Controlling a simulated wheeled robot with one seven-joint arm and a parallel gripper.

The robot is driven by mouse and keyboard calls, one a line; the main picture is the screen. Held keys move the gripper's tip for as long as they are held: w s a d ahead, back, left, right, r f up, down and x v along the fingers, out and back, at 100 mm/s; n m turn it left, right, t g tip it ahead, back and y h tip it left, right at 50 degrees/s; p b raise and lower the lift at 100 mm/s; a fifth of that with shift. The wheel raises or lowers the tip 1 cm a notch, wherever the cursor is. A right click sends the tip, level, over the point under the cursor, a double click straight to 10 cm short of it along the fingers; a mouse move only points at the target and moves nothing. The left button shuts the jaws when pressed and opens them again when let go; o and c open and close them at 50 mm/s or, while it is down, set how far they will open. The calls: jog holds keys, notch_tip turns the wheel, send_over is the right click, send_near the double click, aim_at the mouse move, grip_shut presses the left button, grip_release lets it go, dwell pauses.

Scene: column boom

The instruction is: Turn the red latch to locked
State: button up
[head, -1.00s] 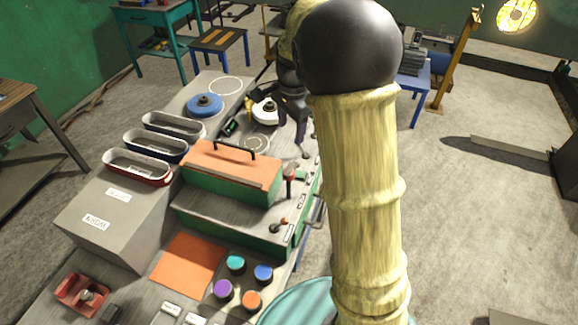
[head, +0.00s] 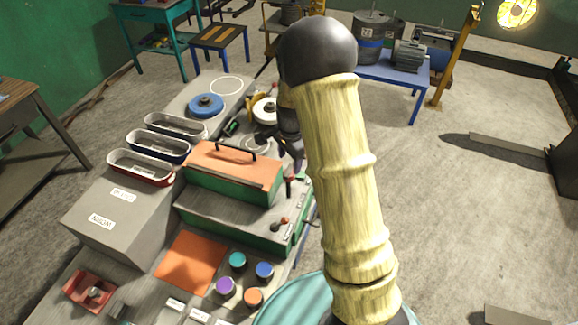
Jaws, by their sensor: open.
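The green box (head: 232,218) with an orange lid stands on the bench. At its right end is an upright red-topped lever (head: 290,181), which looks like the red latch; its upper part is partly hidden by my gripper. A small lever with a red knob (head: 284,221) sits lower on the same box, beside a white label. I cannot read the labels, so the locked side is unclear. My gripper (head: 294,162) points down, dark and open, just above and behind the red-topped lever. Contact cannot be told. My arm covers the area to the right.
A blue disc (head: 206,104) and white disc (head: 265,110) lie behind. Floor at right is mostly open.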

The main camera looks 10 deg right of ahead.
aim_at(289, 170)
jog(key=shift+w+f+p, duration=0.15)
jog(key=shift+f+p, duration=0.7)
jog(key=shift+f, duration=1.95)
jog(key=c, duration=1)
